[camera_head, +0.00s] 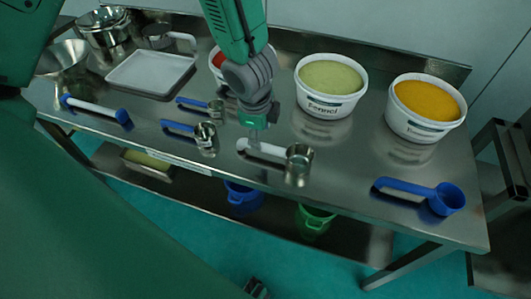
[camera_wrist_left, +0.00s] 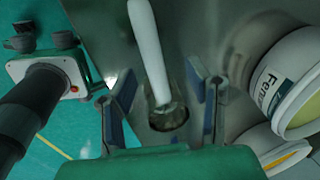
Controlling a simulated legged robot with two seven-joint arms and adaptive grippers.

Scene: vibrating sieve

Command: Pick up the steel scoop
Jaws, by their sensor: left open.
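The steel scoop (camera_head: 299,164) has a shiny cup and a white handle. It lies on the steel table near the front edge, its handle pointing left. In the left wrist view the scoop's white handle (camera_wrist_left: 149,50) runs down to the steel cup between the two fingers of my open left gripper (camera_wrist_left: 164,105). The fingers stand apart on either side and are not closed on the scoop. My right gripper is not in view.
Two smaller blue-handled scoops (camera_head: 205,138) lie left of the gripper, and a blue scoop (camera_head: 446,199) lies at the right. A Fennel tub (camera_head: 329,106) and an orange-filled tub (camera_head: 418,126) stand behind. A white tray (camera_head: 150,73) and steel bowls (camera_head: 103,28) are at the left.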

